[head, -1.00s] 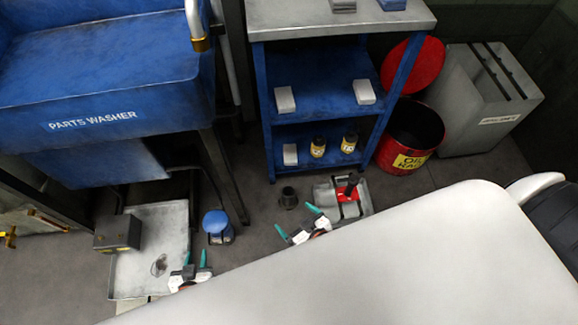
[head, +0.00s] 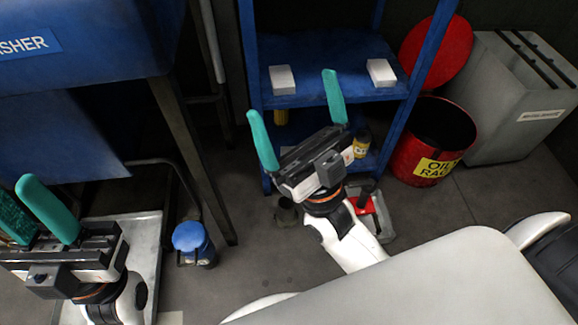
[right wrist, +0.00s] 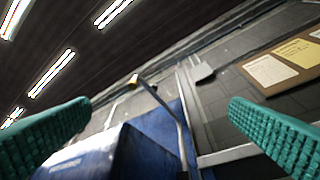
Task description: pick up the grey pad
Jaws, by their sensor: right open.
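Two pale grey block-like pads lie on the blue middle shelf in the head view, one on the left (head: 283,80) and one on the right (head: 381,72). I cannot tell which one the task means. My right gripper (head: 291,97) is open and empty, its teal fingers spread in front of the shelf. My left gripper (head: 16,188) is at the lower left over the metal tray, fingers apart and empty. The right wrist view shows the open fingers and no pad.
The blue shelf unit (head: 327,44) has upright posts beside the pads. A bottle (head: 362,143) stands on its lower shelf. The red oily-rag bin (head: 405,150) is right of it, the parts washer (head: 70,60) left. A blue-topped can (head: 188,238) stands on the floor.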

